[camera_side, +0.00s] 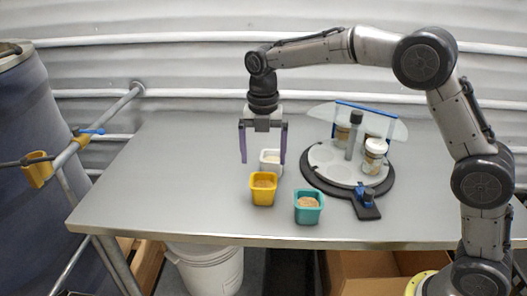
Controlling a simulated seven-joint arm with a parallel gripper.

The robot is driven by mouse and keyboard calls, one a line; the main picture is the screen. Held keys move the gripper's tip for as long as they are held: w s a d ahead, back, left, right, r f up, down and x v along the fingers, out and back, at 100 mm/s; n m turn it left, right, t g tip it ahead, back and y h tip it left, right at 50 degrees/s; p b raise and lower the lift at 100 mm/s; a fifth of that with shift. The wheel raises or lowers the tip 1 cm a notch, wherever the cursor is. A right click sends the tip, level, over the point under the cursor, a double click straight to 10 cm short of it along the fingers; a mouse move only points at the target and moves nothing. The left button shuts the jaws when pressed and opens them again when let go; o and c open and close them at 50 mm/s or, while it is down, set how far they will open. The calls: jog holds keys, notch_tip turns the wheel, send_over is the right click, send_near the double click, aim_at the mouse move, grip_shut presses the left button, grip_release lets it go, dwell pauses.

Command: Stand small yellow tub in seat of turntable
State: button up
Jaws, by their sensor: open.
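The small yellow tub (263,189) stands upright on the metal table, with brown substrate in it. The turntable (325,178) is a pale round plate on a dark base to the right of the tub. It carries several lidded jars, a central post and a clear shield at the back. Pale round spots on its near left side look like empty seats. My gripper (263,160) is open, with purple fingers pointing down. It hangs above and behind the yellow tub in the picture, holding nothing that I can see.
A white tub (270,160) stands just behind the yellow tub, between my fingers in the picture. A teal tub (308,207) stands to the right, near the table's front edge. A dark bracket with a blue knob (366,198) juts from the turntable. The table's left (150,180) is clear.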

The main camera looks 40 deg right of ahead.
aim_at(263, 181)
jog(key=shift+f, duration=4.35)
jog(key=shift+c, duration=0.3)
jog(key=c, duration=0.9)
jog(key=shift+r, duration=0.1)
notch_tip(263, 181, up, 5)
jog(key=shift+f, duration=0.1)
